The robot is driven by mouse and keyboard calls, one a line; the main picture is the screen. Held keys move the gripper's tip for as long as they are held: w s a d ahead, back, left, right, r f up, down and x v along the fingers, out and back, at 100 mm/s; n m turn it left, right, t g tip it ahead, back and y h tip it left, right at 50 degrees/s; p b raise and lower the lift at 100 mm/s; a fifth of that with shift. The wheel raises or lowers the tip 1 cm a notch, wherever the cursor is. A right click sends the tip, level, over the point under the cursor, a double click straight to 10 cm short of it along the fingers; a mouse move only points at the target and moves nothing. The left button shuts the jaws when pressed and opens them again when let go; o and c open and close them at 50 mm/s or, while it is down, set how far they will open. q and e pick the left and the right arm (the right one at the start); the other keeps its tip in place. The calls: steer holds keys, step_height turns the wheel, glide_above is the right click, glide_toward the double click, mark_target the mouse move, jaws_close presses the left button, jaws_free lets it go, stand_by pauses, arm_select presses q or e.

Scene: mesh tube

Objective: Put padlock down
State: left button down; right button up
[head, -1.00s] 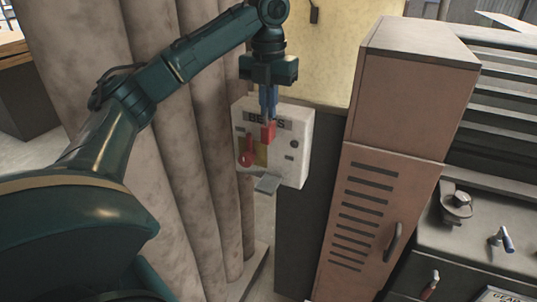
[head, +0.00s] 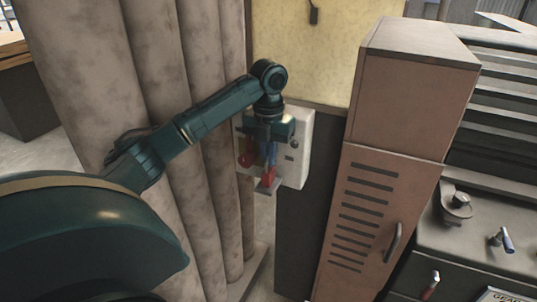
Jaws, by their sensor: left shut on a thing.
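My left gripper (head: 267,163) points down in front of a white wall box (head: 298,150). It is shut on a small red padlock (head: 266,178). The padlock hangs upright, low at the front of the box, at a small grey ledge (head: 263,192). I cannot tell whether the padlock touches the ledge. Another red item (head: 247,158) shows on the box to the left of the gripper, partly hidden by it. The gripper also hides the box's label. My right gripper is not in view.
Thick beige columns (head: 205,160) stand close on the left, behind my arm. A brown locker (head: 375,190) stands to the right of the box. A grey bench (head: 470,235) with a small vise is at the far right.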

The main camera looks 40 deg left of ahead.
arm_select(q)
steer(key=shift+f, duration=0.2)
steer(key=c, duration=1.6)
jaws_free()
steer(key=shift+f, duration=0.1)
step_height(320, 180, up, 12)
steer(key=shift+r, duration=0.1)
